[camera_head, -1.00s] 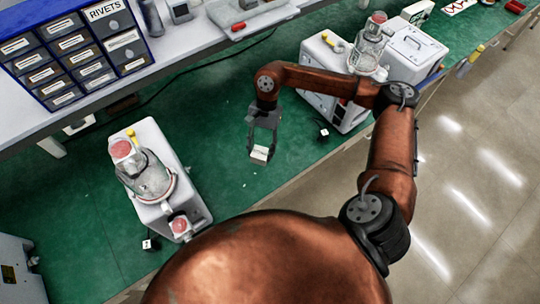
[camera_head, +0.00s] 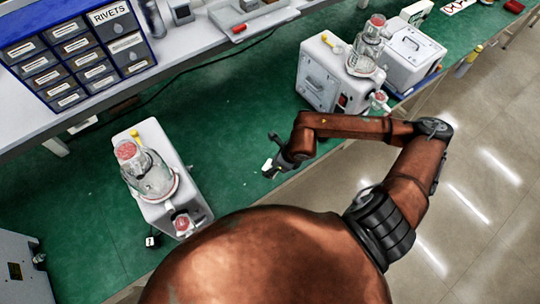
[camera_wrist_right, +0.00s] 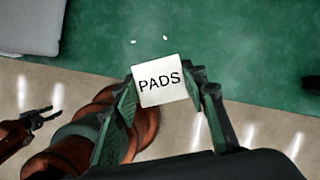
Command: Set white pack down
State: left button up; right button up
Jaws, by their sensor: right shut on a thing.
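The white pack (camera_wrist_right: 161,81), a small block marked PADS, is between the fingers of my right gripper (camera_wrist_right: 163,92) in the right wrist view. The fingers press on its left and right sides. In the head view the pack (camera_head: 267,164) is a small white patch, partly hidden by my right gripper (camera_head: 274,163), near the front edge of the green bench top. In the right wrist view it overlaps that edge; its height cannot be told. My left gripper (camera_wrist_right: 41,118) appears small at the left of the wrist view, its fingers apart.
One canister pump (camera_head: 160,190) stands left of my right gripper, another (camera_head: 322,80) at the back right beside a white case (camera_head: 412,58). The green bench top (camera_head: 235,120) between the pumps is largely clear. Drawers marked RIVETS (camera_head: 78,55) stand on the shelf behind.

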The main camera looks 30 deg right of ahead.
jog(key=w+d+f, duration=0.2)
jog(key=w+f, duration=0.1)
jog(key=w+d+f+p, duration=0.1)
jog(key=w+d+f, duration=0.1)
jog(key=w+f, duration=0.1)
jog(key=w+d+f+p, duration=0.1)
jog(key=w+d+f, duration=0.1)
jog(key=w, duration=0.3)
jog(key=shift+w+d+f, duration=0.2)
jog(key=shift+d+f, duration=0.1)
jog(key=shift+f, duration=0.2)
jog(key=shift+w+d+f, duration=0.1)
jog(key=shift+w+f, duration=0.1)
jog(key=shift+f, duration=0.8)
jog(key=shift+w+d+f, duration=0.1)
jog(key=shift+w+f, duration=0.05)
jog(key=shift+f, duration=0.8)
pick_arm(q)
jog(key=shift+w+d+r, duration=0.1)
jog(key=shift+w+r, duration=0.15)
jog(key=shift+r, duration=0.35)
jog(key=shift+w+r, duration=0.2)
jog(key=shift+r, duration=0.4)
jog(key=shift+f, duration=0.1)
pick_arm(e)
jog(key=shift+f, duration=0.15)
jog(key=o, duration=1.2)
